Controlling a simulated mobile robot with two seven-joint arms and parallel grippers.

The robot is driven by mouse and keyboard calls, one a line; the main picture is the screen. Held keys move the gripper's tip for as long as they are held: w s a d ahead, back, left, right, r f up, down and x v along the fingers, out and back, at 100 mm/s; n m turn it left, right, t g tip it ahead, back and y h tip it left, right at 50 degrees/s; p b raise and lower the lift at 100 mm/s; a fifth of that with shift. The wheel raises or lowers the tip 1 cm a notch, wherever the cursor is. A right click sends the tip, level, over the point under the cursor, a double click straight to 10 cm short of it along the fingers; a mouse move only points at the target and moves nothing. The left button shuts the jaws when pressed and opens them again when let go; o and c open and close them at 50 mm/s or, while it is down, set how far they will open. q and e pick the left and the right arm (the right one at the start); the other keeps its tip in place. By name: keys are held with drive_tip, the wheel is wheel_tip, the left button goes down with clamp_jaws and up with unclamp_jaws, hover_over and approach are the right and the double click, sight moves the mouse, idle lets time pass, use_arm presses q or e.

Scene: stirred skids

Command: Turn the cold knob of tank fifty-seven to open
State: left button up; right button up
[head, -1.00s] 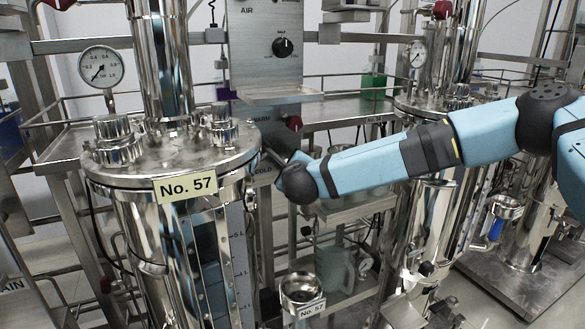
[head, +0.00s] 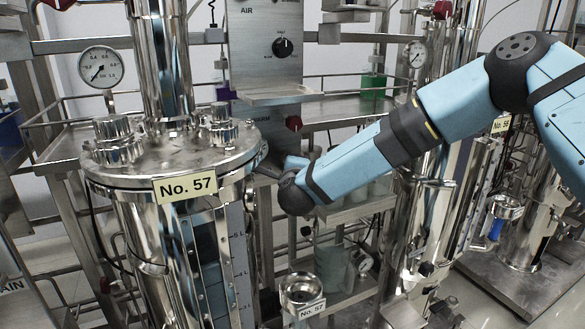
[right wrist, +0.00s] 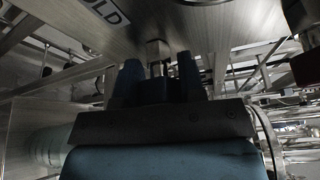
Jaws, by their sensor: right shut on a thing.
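Tank fifty-seven (head: 135,220) is a shiny steel vessel with a yellow "No. 57" plate, at the left in the head view. Its service panel (head: 265,60) stands behind it. My right gripper (right wrist: 160,78) is at the lower part of this panel, just right of the tank's lid. In the right wrist view its two dark fingers are shut on the cold knob (right wrist: 157,56), beside a label whose visible letters read "OLD". Only a small part of the knob shows between the fingers, so its turned position cannot be told. My left gripper is not in view.
A red knob (head: 294,123) sits on the panel above my right wrist, and a black air dial (head: 283,47) higher up. A funnel cup (head: 301,288) tagged "No. 57" stands below. Another tank (head: 440,200) and its rails stand close beneath my right arm.

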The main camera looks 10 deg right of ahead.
drive_tip(key=shift+n+t+h, duration=0.3)
drive_tip(key=shift+n+t, duration=0.1)
drive_tip(key=shift+n, duration=0.6)
drive_tip(key=o, duration=0.9)
drive_tip(key=shift+a, duration=0.1)
